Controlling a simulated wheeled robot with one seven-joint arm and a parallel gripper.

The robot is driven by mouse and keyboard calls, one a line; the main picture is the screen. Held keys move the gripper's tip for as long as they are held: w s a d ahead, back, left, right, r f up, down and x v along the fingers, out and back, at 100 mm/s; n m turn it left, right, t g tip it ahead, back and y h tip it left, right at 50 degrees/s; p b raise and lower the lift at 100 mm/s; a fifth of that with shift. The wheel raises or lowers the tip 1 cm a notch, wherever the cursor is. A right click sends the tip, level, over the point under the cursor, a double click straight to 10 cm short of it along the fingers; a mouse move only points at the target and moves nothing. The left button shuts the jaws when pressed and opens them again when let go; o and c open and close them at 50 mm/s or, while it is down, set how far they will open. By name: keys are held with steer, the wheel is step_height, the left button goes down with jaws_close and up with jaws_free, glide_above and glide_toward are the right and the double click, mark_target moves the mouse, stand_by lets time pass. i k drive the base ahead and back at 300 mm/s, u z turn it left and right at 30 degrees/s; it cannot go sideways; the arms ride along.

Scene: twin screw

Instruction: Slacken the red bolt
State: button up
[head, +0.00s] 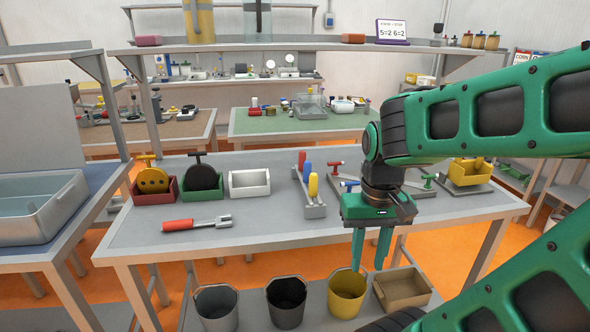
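A red T-shaped bolt (335,165) stands upright on a grey plate near the middle of the table, behind and left of my wrist. A blue piece (349,184) and a green T-shaped one (428,180) are on the same plate, partly hidden by my arm. My gripper (369,267) points down in front of the table's front edge, apart from the bolt. Its two green fingers are spread, with nothing between them. A red-handled tool with a forked grey end (197,223) lies at the table's front left.
A grey rack (315,211) holds red, blue and yellow handles left of the plate. Red, green and white bins (249,190) stand at the back left. A yellow bin (467,178) is at the right. Several buckets (286,306) stand below the front edge. The table's front middle is clear.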

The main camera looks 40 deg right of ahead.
mark_target(336, 164)
steer(key=u, duration=1)
steer(key=k, duration=1.05)
steer(key=z, duration=1.5)
steer(key=i, duration=1.05)
steer(key=u, duration=0.05)
